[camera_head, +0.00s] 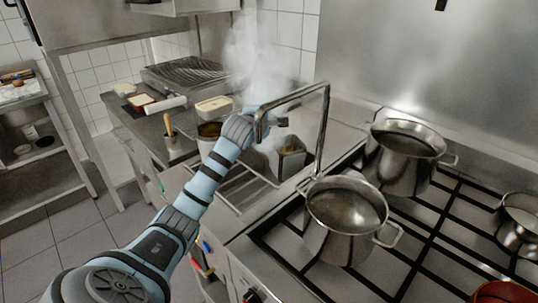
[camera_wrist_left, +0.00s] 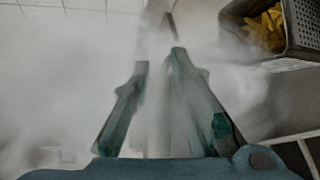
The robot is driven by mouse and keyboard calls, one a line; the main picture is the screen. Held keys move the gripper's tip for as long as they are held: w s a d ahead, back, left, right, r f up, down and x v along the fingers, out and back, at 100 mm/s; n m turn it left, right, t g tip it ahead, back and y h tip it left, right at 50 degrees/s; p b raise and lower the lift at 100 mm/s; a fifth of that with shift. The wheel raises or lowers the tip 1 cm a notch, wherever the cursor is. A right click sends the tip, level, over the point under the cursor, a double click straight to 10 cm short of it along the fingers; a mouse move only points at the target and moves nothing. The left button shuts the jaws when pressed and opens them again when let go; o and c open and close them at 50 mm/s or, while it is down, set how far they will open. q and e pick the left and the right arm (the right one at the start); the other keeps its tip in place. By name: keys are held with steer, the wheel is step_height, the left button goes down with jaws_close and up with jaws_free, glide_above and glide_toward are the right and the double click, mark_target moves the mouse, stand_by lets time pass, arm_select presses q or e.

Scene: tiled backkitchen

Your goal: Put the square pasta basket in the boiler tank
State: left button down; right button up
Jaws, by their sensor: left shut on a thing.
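The square pasta basket (camera_head: 290,160) is a grey metal box right of my left gripper, behind the curved tap. In the left wrist view the basket (camera_wrist_left: 305,22) shows its perforated wall at the top right, with yellow pasta (camera_wrist_left: 265,25) inside. My left gripper (camera_head: 281,122) is shut at the far end of my arm. In the wrist view its fingers (camera_wrist_left: 158,58) close on a thin dark bar, which looks like the basket's handle. Steam blurs the contact. The boiler tank (camera_head: 235,198) seems to be the barred section below; whether the basket touches it, I cannot tell. My right gripper is not in view.
A tall bent metal tap (camera_head: 325,125) arches in front of my gripper and the basket. Steel pots (camera_head: 345,212) and (camera_head: 404,155) stand on the gas hob at right. A utensil container (camera_head: 173,146) and food trays (camera_head: 213,105) stand on the left counter. Steam rises behind.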

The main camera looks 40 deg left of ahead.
arm_select(q)
step_height(320, 180, down, 13)
steer(key=shift+s+r+b, duration=0.1)
steer(key=shift+r+b, duration=0.1)
steer(key=shift+b, duration=0.9)
steer(key=c, duration=1.5)
jaws_free()
steer(key=p, duration=0.2)
glide_toward(273, 147)
steer(key=v, duration=0.7)
steer(key=shift+w+a, duration=0.2)
steer(key=shift+f, duration=0.1)
